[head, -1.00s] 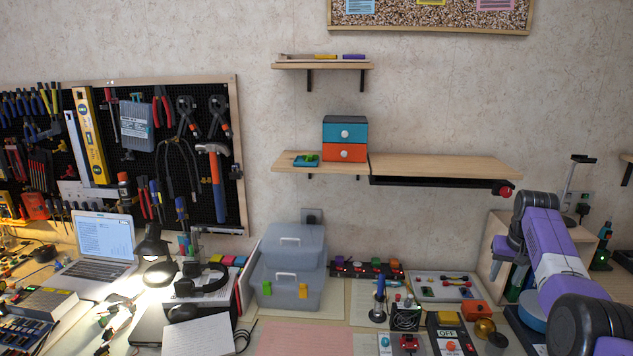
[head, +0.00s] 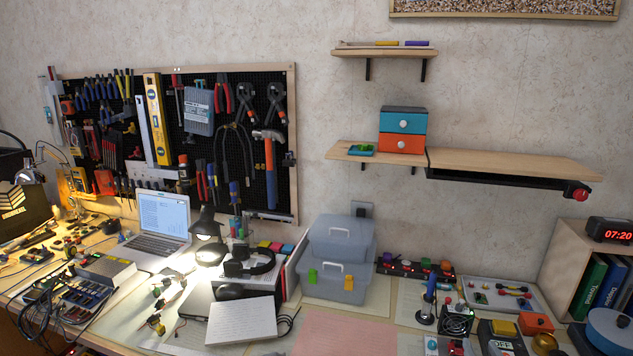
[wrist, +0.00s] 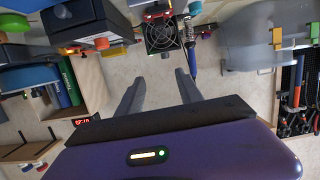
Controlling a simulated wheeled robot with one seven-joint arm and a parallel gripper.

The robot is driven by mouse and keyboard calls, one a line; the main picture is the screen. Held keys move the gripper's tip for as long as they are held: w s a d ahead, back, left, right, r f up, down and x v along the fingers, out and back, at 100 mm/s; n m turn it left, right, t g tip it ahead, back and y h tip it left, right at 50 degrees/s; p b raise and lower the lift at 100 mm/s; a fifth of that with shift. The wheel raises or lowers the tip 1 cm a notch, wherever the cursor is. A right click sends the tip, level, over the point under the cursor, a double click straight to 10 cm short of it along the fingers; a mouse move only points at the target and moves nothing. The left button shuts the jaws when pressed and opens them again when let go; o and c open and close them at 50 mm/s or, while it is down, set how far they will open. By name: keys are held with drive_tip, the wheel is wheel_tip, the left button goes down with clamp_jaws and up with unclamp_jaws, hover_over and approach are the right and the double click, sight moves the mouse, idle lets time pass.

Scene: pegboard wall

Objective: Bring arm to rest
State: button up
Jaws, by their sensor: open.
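My gripper (wrist: 158,92) shows in the wrist view, with its two grey fingers apart and nothing between them. The wrist view is upside down, and a black fan box (wrist: 162,34) and a blue-handled tool (wrist: 190,48) lie beyond the fingertips. I cannot tell the distance to them. In the head view no part of my arm or gripper shows.
The desk holds a laptop (head: 161,217), a lit lamp (head: 207,232), a clear toolbox (head: 337,260) and a fan box (head: 457,320). A wooden shelf (head: 510,163) and a pegboard (head: 222,110) are on the wall. A clock (head: 609,230) stands at right on a book box.

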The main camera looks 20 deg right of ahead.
drive_tip(key=s+a+r+n+t+y+b, duration=0.2)
drive_tip(key=s+a+r, duration=0.1)
drive_tip(key=s+a, duration=1)
drive_tip(key=s+a+r+n+t+y+b, duration=0.2)
drive_tip(key=s+a+t+y, duration=0.1)
drive_tip(key=s+a, duration=1)
drive_tip(key=s+a+f+n+g+y+b, duration=0.1)
drive_tip(key=s+a, duration=0.4)
drive_tip(key=s, duration=0.6)
drive_tip(key=shift+s+a+f+n+g+y+b, duration=0.3)
drive_tip(key=shift+f+n+g+y+b, duration=0.1)
drive_tip(key=shift+f+g+y, duration=0.6)
drive_tip(key=shift+r, duration=0.2)
drive_tip(key=shift+c, duration=0.2)
